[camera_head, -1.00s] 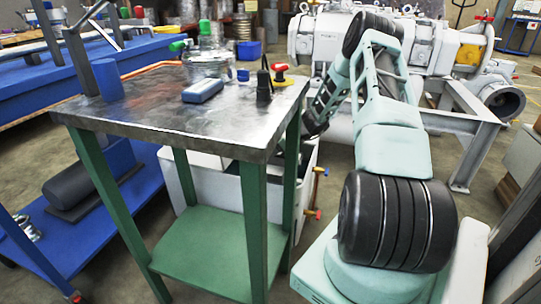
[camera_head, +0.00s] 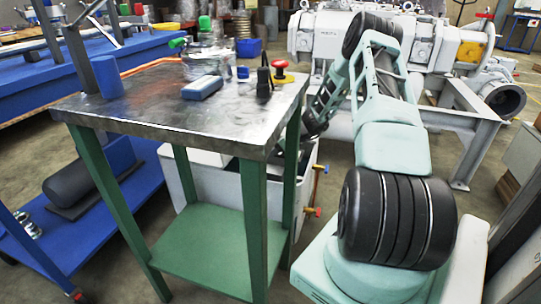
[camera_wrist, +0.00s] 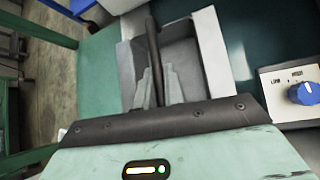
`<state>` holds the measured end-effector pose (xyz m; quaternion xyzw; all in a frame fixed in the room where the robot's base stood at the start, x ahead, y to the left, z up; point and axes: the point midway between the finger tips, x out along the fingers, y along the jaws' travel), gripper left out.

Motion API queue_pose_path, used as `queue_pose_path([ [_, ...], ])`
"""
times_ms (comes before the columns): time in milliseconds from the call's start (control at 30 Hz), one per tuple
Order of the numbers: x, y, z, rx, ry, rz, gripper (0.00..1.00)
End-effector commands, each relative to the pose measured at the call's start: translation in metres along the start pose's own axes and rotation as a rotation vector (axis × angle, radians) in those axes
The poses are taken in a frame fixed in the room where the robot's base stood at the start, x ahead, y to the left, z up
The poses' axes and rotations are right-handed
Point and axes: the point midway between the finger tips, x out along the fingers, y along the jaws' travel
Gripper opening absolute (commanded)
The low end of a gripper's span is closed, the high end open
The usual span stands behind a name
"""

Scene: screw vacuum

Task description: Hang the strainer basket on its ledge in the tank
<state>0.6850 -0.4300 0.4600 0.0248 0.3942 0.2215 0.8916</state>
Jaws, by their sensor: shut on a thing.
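In the wrist view, my gripper (camera_wrist: 157,85) is shut on a dark bar (camera_wrist: 152,36), which looks like the strainer basket's handle. The bar runs away from me between the two pale fingers. Around and below it is a grey open-topped box (camera_wrist: 180,58), which looks like the basket. A pale rim strip lies along its right side; I cannot tell whether the basket touches the ledge. The white tank (camera_head: 219,183) stands behind the green-legged table in the head view. That table hides my gripper and the basket there.
A steel-topped table (camera_head: 150,105) stands in front of the tank, with a blue-grey block (camera_head: 202,88), a dark upright part (camera_head: 264,80) and a red button (camera_head: 279,72) on it. A panel with a blue knob (camera_wrist: 304,92) is to the right in the wrist view.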

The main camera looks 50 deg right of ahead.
Motion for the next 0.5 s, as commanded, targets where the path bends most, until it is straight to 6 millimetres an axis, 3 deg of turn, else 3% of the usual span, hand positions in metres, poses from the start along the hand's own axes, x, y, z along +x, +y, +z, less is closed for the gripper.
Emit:
queue_pose_path([
  [500, 0.0095, -0.0031, -0.0091, 0.0, -0.001, 0.0, 0.0],
])
